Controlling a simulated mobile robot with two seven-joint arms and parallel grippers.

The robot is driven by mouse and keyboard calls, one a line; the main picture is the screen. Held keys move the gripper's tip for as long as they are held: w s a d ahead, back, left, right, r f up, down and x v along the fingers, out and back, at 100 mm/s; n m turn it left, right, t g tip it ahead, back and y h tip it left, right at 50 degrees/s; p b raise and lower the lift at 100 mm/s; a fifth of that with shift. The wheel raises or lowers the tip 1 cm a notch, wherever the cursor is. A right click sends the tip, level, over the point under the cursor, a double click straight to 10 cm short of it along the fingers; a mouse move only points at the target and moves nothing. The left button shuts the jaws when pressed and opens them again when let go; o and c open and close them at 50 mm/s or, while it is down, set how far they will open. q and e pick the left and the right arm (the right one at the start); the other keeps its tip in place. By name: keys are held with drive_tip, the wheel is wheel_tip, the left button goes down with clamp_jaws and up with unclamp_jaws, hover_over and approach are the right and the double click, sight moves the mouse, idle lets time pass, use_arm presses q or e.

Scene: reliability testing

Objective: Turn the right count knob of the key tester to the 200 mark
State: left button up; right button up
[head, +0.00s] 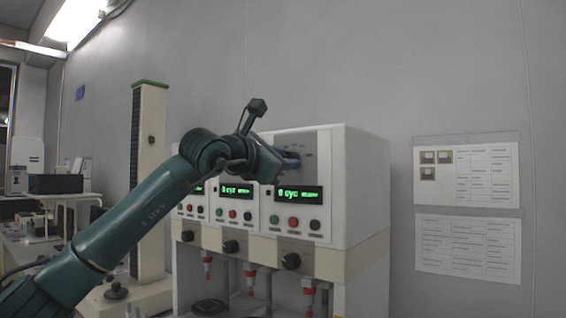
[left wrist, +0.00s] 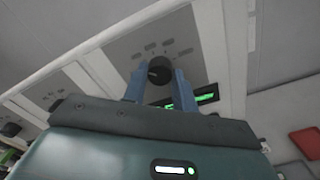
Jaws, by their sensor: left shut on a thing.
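The key tester (head: 362,190) is a white box with green displays, the right one showing "0 cyc". Its right count knob (left wrist: 158,70) is a dark round knob on a grey panel, with several label marks around it too small to read. My left gripper (head: 291,160) reaches the upper right front of the tester, and the arm hides the knob in the head view. In the left wrist view its two blue fingers (left wrist: 160,84) stand on either side of the knob, shut on it. The knob's pointer direction is unclear. My right gripper is not in view.
Red, green and black buttons (head: 293,222) sit below the displays, with black lower knobs (head: 291,261) beneath them. Red-tipped plungers (head: 309,292) hang under the tester. A beige column (head: 151,150) stands left, behind my arm. Sheets (head: 467,170) hang on the right wall.

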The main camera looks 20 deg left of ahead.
use_arm(q)
drive_tip(key=n+b, duration=0.4)
drive_tip(key=n, duration=0.3)
drive_tip(key=shift+b, duration=0.35)
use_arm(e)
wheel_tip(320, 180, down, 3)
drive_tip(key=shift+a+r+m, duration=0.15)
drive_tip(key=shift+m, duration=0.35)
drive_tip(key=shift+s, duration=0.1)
use_arm(q)
drive_tip(key=o, duration=1)
drive_tip(key=shift+c, duration=0.2)
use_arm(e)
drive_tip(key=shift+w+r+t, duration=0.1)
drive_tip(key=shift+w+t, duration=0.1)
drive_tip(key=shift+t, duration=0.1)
use_arm(q)
drive_tip(key=shift+s, duration=0.1)
